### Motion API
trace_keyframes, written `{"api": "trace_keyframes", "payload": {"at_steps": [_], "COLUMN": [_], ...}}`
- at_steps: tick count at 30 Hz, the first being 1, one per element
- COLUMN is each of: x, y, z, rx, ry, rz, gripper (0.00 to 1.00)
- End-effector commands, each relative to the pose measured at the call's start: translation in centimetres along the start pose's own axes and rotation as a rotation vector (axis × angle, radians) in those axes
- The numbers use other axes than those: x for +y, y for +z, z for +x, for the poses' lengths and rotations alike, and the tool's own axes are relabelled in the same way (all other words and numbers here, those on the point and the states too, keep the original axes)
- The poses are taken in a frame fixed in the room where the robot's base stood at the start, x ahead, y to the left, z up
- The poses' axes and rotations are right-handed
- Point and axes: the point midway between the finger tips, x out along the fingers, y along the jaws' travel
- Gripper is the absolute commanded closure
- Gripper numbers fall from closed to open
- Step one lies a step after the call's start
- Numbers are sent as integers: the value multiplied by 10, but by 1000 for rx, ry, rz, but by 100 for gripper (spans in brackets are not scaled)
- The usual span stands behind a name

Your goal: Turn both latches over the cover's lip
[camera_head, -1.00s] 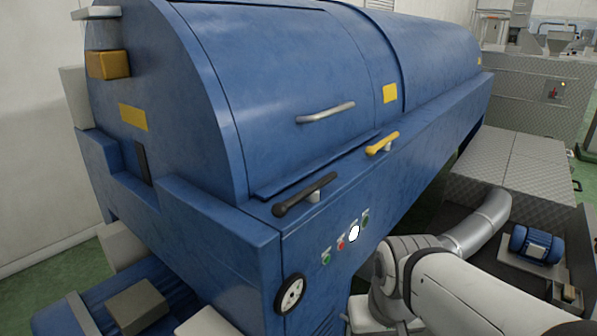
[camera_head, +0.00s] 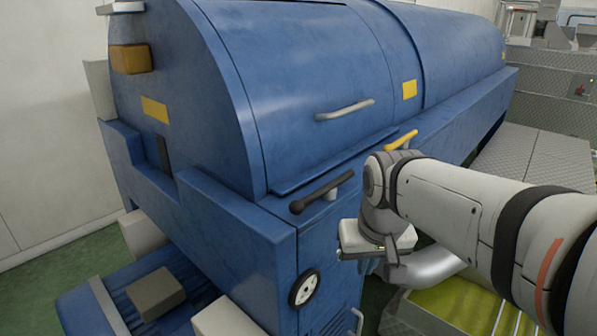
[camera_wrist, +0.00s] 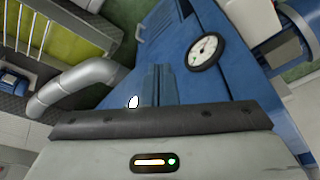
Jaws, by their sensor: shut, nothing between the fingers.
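The blue cover (camera_head: 300,75) is down on the blue machine, its lip (camera_head: 325,165) running along the front edge. The black latch (camera_head: 322,193) lies lengthwise along the ledge beside the lip, on a short pale pivot. The yellow latch (camera_head: 402,140) sits farther along the same ledge; my arm comes close to its lower end. Neither latch appears to cross the lip. My gripper (camera_head: 392,262) is shut and empty, in front of the machine, below and right of the black latch, apart from both latches. The wrist view shows neither latch.
A pale bar handle (camera_head: 345,109) stands out from the cover. A round dial (camera_head: 305,288) is on the machine's front; it also shows in the wrist view (camera_wrist: 203,52). A grey pipe (camera_wrist: 85,85) and a railed green-yellow bin (camera_wrist: 55,38) lie close by.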

Motion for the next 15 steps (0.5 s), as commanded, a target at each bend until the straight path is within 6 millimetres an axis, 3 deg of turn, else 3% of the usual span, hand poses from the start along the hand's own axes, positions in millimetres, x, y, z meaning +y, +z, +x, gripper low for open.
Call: {"api": "trace_keyframes", "payload": {"at_steps": [1,6,12,15], "x": [-10,-44,-86,-102], "y": [-26,-95,-156,-174], "z": [-19,-62,-102,-114], "rx": [11,40,70,81], "ry": [-5,-21,-39,-46], "rz": [-20,-74,-123,-139], "gripper": [100,100,100,100]}}
